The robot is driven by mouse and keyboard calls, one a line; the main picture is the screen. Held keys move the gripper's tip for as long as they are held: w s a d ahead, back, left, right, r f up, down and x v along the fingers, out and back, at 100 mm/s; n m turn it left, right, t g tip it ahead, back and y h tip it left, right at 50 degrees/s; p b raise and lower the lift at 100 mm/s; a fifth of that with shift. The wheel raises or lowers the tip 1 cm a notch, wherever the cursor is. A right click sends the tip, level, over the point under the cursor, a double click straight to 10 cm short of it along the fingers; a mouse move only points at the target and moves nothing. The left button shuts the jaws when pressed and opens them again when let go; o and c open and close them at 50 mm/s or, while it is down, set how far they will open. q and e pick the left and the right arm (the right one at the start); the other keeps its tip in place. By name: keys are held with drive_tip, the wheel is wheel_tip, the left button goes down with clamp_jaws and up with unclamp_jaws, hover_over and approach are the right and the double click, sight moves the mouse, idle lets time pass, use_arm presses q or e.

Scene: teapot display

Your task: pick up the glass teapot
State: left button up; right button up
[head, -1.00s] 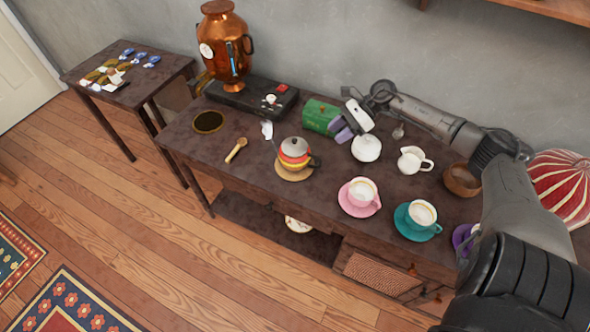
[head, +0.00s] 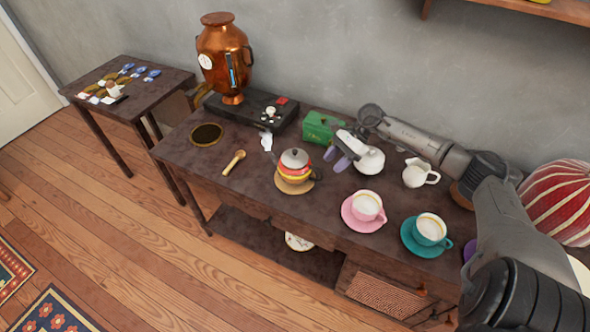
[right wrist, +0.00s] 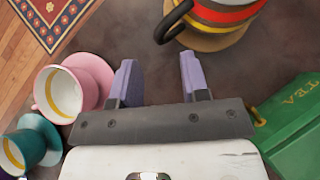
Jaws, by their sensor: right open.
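A round teapot (head: 294,172) with red, yellow and orange bands, a grey lid and a dark handle stands upright on a round tan mat (head: 283,188) on the dark table. I cannot tell for sure that it is glass. It also shows, cut off, at the top of the right wrist view (right wrist: 222,14), its black handle pointing left. My right gripper (head: 335,159) is open and empty, to the right of the teapot and apart from it. Its two purple fingers (right wrist: 157,62) point toward the teapot's handle side. My left gripper is not in view.
A white pitcher (head: 416,174), pink cup (head: 366,206) and teal cup (head: 430,228) stand further right. A wooden spoon (head: 232,164) and copper samovar (head: 223,60) are left.

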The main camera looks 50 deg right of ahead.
sight(323, 174)
drive_tip(key=shift+b+x, duration=0.65)
drive_tip(key=shift+x, duration=2.05)
drive_tip(key=shift+s, duration=0.15)
clamp_jaws()
drive_tip(key=shift+r, duration=0.1)
